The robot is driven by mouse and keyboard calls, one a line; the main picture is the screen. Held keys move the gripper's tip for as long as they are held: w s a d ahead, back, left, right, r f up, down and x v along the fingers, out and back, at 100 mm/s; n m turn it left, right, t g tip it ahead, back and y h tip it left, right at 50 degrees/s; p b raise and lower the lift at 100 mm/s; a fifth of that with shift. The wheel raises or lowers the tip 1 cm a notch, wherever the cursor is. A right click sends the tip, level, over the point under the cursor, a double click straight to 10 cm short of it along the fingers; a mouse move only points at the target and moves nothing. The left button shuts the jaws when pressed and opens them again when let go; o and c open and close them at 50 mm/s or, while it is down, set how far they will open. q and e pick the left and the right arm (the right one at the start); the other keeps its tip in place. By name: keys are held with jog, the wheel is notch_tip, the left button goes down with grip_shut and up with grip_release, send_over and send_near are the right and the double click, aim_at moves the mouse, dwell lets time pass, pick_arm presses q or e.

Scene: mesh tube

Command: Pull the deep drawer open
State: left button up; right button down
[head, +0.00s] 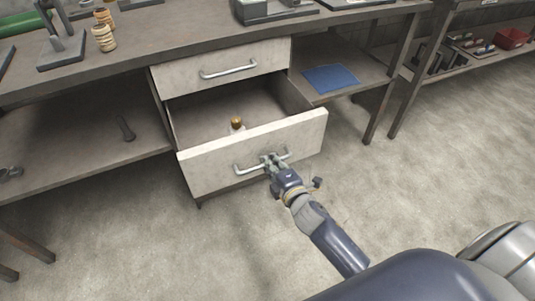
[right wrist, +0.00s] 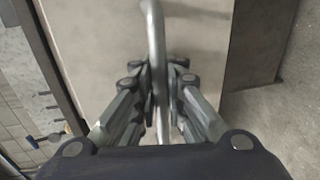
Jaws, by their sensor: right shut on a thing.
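The deep drawer (head: 215,163) is the lower one under the workbench, and it stands well open, with its inside showing. Its metal bar handle (head: 247,168) is on the front panel. My right gripper (head: 272,163) is shut on this handle near its middle. In the right wrist view the handle (right wrist: 154,30) runs between the fingers of the right gripper (right wrist: 160,85). A small bottle with an amber top (head: 237,123) stands inside the drawer. My left gripper is not in view.
The upper drawer (head: 185,77) above it is closed. A blue folder or mat (head: 331,77) lies on the shelf to the right. The bench top (head: 180,40) holds tools and stacked rings. A red bin (head: 511,38) sits on a far shelf. The floor in front is clear.

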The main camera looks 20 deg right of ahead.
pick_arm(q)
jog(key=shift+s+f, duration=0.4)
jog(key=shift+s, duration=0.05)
pick_arm(e)
jog(key=shift+s+r, duration=0.1)
jog(key=shift+s, duration=0.4)
jog(key=c, duration=1.9)
grip_release()
jog(key=shift+c, duration=0.2)
jog(key=shift+s, duration=0.1)
jog(key=v, duration=1.1)
jog(key=shift+s, duration=0.4)
